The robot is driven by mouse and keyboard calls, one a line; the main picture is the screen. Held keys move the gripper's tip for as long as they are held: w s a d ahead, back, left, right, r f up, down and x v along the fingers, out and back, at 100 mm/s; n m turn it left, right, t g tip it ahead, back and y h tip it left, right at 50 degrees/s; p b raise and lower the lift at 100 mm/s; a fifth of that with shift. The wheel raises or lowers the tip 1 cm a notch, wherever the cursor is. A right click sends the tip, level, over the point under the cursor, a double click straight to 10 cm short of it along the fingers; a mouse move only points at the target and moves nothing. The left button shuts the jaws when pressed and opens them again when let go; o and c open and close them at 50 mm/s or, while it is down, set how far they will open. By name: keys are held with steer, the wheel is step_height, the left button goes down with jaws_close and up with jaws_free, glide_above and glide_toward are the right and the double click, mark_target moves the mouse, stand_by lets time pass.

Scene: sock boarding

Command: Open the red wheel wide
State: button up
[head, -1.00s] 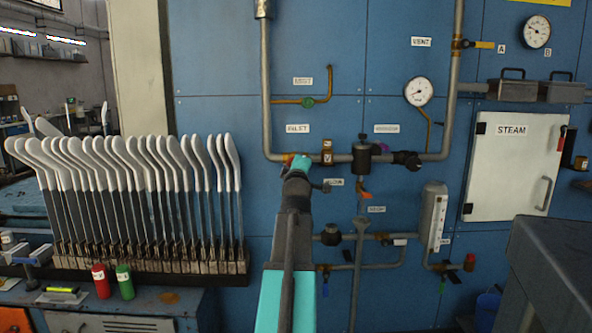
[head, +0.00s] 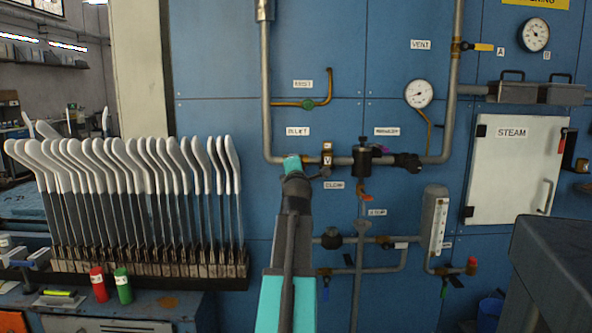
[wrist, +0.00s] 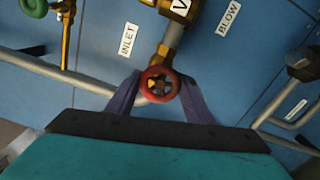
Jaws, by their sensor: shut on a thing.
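The red wheel (wrist: 161,85) shows in the middle of the wrist view, a small spoked handwheel with a yellow mark on its left side. It sits on a brass and grey pipe valve beside the INLET label (wrist: 129,40). My gripper (wrist: 157,78) has one finger on each side of the wheel and is shut on its rim. In the head view my gripper (head: 292,163) is at the pipe just below the INLET label and hides the wheel. How far the valve is turned cannot be told.
A green wheel (head: 308,103) is on a brass pipe above. A brass valve body (head: 327,154) and a dark fitting (head: 363,160) lie to the right on the same pipe. Sock boards (head: 130,190) stand in a rack at left. A grey cabinet (head: 565,265) is at lower right.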

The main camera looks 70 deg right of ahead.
steer(key=shift+w+f, duration=0.1)
steer(key=shift+f, duration=0.05)
steer(key=o, duration=1)
steer(key=shift+o, duration=0.2)
steer(key=shift+a, duration=0.1)
steer(key=b+v, duration=0.2)
steer(key=v, duration=1.1)
steer(key=shift+a, duration=0.3)
